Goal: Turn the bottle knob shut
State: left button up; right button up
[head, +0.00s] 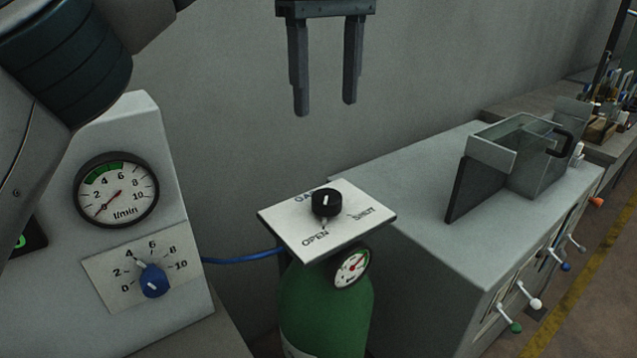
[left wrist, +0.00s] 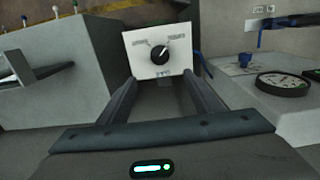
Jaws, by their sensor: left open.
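The black bottle knob (head: 326,203) sits on a tilted white plate (head: 285,222) above the green bottle (head: 315,300). The plate is marked OPEN toward me and SHUT to the right. The knob's white line seems to point toward OPEN. My left gripper (head: 325,108) hangs above the knob, fingers down, open and empty, clear of it. In the left wrist view the knob (left wrist: 160,55) shows beyond the spread fingers (left wrist: 160,90), touching neither. My right gripper is not in view.
A panel at left carries a l/min gauge (head: 117,190) and a blue knob (head: 153,281). A blue hose (head: 240,259) runs to the bottle. A bottle gauge (head: 351,267) sits below the plate. A grey cabinet (head: 440,260) at right bears a clear box (head: 537,155).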

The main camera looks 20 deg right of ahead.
aim_at(327, 195)
pick_arm(q)
notch_tip(327, 195, down, 17)
jog(key=shift+s+f+p, duration=0.15)
jog(key=shift+f+p, duration=0.05)
jog(key=shift+p, duration=0.1)
jog(key=c, duration=1.1)
